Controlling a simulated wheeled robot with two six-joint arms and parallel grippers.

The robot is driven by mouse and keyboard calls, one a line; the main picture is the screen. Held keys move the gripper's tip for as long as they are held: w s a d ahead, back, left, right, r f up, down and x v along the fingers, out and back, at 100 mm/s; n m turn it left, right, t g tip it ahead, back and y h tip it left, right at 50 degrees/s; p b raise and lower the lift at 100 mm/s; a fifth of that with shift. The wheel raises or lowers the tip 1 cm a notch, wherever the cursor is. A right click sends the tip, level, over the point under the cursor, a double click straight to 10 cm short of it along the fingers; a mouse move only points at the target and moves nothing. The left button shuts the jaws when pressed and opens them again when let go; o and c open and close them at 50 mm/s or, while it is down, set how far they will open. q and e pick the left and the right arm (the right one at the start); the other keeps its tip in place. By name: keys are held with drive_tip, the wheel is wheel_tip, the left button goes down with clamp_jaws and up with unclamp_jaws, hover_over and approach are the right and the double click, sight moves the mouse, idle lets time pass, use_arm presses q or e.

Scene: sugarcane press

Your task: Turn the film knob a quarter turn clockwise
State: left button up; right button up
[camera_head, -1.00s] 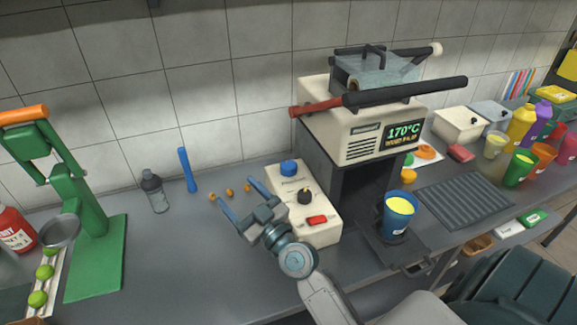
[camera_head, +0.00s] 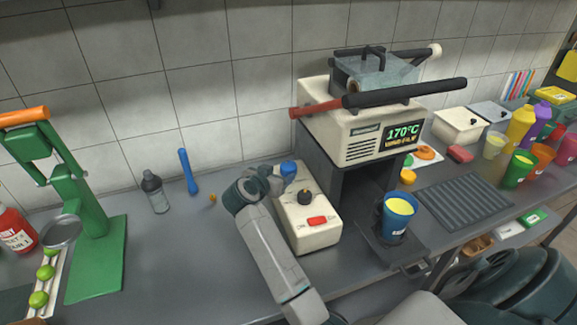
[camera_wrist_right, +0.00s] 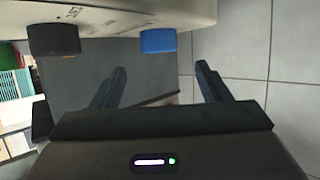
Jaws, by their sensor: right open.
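A cream control box (camera_head: 308,232) on the counter carries a blue knob (camera_head: 288,168), a black knob (camera_head: 305,197) and a red switch (camera_head: 317,220). Its labels are too small to read, so I cannot tell which is the film knob. My right gripper (camera_head: 277,180) is beside the box's left edge at the blue knob; its fingers are mostly hidden there. In the right wrist view, the gripper (camera_wrist_right: 158,86) is open and empty. The blue knob (camera_wrist_right: 158,40) shows above the gap between the fingers, and the black knob (camera_wrist_right: 53,38) lies further left. My left gripper is not in view.
A sealing machine (camera_head: 352,128) with a lit display stands right of the box. A blue cup (camera_head: 398,222) with yellow contents stands in its front holder. Behind my arm are a bottle (camera_head: 155,192) and a blue stick (camera_head: 188,172). A green press (camera_head: 95,250) stands left.

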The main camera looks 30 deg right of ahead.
sight(288, 166)
drive_tip(key=p+x, duration=0.1)
drive_tip(key=x, duration=0.8)
drive_tip(key=shift+d, duration=0.2)
drive_tip(key=shift+c, duration=0.4)
drive_tip(key=c, duration=0.9)
drive_tip(key=shift+r+p, duration=0.1)
drive_tip(key=shift+p, duration=0.2)
